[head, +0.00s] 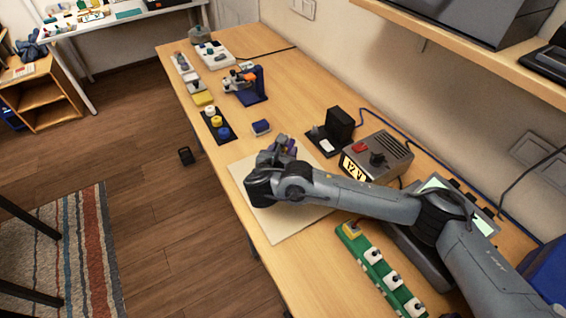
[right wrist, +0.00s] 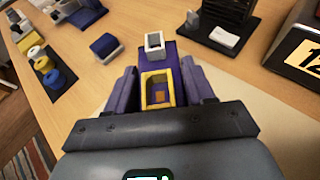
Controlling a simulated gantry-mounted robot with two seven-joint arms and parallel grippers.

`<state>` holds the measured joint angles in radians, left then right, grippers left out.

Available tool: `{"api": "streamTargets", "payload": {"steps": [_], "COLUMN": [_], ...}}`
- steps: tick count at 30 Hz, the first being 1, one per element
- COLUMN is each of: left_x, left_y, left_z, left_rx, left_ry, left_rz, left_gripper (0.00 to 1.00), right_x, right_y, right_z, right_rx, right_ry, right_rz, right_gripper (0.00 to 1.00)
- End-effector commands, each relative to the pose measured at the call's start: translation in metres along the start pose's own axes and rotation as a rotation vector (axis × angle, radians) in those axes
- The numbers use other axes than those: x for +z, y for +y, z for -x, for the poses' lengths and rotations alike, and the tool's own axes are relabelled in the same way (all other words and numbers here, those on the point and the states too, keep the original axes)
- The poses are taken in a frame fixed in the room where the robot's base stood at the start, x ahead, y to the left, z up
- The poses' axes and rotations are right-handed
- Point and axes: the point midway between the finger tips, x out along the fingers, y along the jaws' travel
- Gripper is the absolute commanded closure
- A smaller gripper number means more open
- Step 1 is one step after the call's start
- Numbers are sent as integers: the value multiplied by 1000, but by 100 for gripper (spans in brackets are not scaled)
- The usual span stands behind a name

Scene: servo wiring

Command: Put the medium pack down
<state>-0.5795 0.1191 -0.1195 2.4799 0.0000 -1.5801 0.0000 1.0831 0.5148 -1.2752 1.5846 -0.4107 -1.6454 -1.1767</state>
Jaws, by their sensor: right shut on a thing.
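The medium pack, as I take it, is a purple block (right wrist: 180,63) with a yellow-rimmed window and a pale square socket at its far end. My right gripper (right wrist: 160,90) is shut on it, with one dark purple finger on each side. In the head view, my right gripper (head: 283,146) is over the far part of the pale mat (head: 300,227). The pack is mostly hidden there by my wrist, and I cannot tell whether it touches the surface. My left gripper is not in view.
A small blue block (head: 261,127) lies just beyond the mat. A dark tray with spools (head: 216,122) is to the left. A 12 V box (head: 376,157) and a black stand (head: 339,125) are to the right. A green strip (head: 380,268) is nearer. The mat's near part is clear.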

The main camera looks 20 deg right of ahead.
Motion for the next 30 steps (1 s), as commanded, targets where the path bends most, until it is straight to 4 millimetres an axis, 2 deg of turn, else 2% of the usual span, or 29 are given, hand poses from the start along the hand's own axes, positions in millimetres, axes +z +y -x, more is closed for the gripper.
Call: {"api": "streamTargets", "payload": {"steps": [5,13,26,27,30], "left_x": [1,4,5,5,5], "left_y": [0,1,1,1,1], "left_z": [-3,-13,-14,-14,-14], "left_rx": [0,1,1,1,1], "left_ry": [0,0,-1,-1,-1], "left_rz": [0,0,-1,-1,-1], "left_gripper": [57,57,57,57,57], "right_x": [-6,-34,-39,-41,-40], "right_y": [1,1,1,0,0], "right_z": [-4,-16,-17,-18,-18], "right_rx": [-1,-1,-1,-1,-1], "right_ry": [-1,-1,-1,0,0], "right_rz": [-2,-2,-2,0,0], "right_gripper": [96,96,96,45,30]}}
